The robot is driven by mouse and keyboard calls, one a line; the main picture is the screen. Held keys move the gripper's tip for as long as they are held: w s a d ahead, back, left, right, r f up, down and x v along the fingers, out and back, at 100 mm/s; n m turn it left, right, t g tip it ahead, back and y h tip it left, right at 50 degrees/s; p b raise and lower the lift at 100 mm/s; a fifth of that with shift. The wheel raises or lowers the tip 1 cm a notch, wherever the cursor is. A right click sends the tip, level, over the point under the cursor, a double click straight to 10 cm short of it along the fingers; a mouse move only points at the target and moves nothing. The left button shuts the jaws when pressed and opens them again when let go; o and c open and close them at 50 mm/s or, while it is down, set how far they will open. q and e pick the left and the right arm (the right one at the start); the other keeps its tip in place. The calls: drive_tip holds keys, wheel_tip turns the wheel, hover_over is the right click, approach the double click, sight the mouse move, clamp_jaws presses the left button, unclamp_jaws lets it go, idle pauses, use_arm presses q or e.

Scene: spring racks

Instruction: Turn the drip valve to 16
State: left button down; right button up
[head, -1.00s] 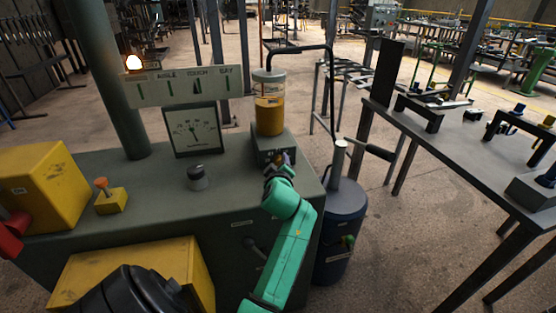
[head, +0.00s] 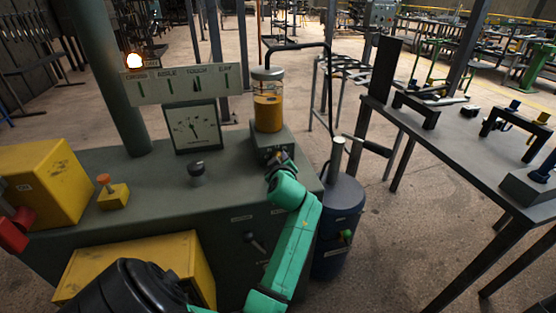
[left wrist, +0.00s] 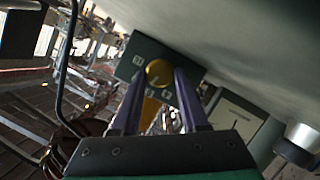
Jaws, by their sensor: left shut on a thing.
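A glass jar of amber liquid (head: 267,112) stands on a small grey-green block (head: 266,144) at the right end of the console. The drip valve knob (left wrist: 159,72), round and brass-coloured, sits on the block's face in the left wrist view. My left gripper (left wrist: 158,92) has its two fingers on either side of the knob and is shut on it. In the head view my left gripper (head: 281,160) is at the block's front and hides most of the knob. The dial gauge (head: 197,130) has a thin needle; its numbers are too small to read surely. My right gripper is not in view.
A dark round knob (head: 196,170), an orange-topped yellow box (head: 113,196) and larger yellow boxes (head: 45,180) are on or by the console. A blue drum (head: 340,215) with a pump handle stands close right. A table (head: 455,150) with parts is farther right.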

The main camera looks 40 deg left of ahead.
use_arm(q)
drive_tip(key=shift+w+d+r+m+g+y, duration=0.15)
drive_tip(key=shift+m+g+y, duration=0.15)
drive_tip(key=shift+m+g, duration=0.5)
drive_tip(key=shift+m, duration=0.8)
drive_tip(key=shift+y, duration=0.3)
drive_tip(key=c, duration=0.8)
unclamp_jaws()
drive_tip(key=shift+c, duration=0.2)
drive_tip(key=shift+o, duration=0.7)
drive_tip(key=shift+w, duration=0.15)
